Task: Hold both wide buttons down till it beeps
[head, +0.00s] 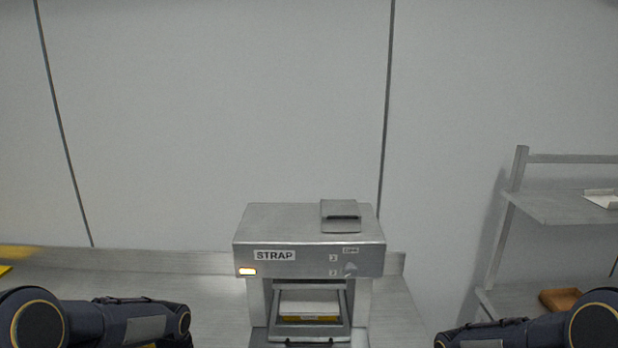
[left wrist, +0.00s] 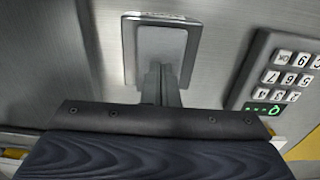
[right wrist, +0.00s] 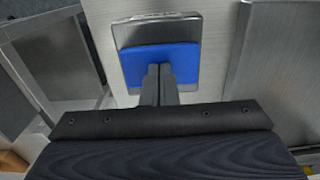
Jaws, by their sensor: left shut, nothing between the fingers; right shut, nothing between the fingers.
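I cannot tell whether either button is pressed in. Both grippers and both buttons are out of the head view.
A keypad (left wrist: 280,80) with a green display sits right of the grey button. A white and yellow pack (head: 309,305) lies in the machine's opening. A metal shelf (head: 560,207) with a brown item (head: 560,299) stands at the right.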

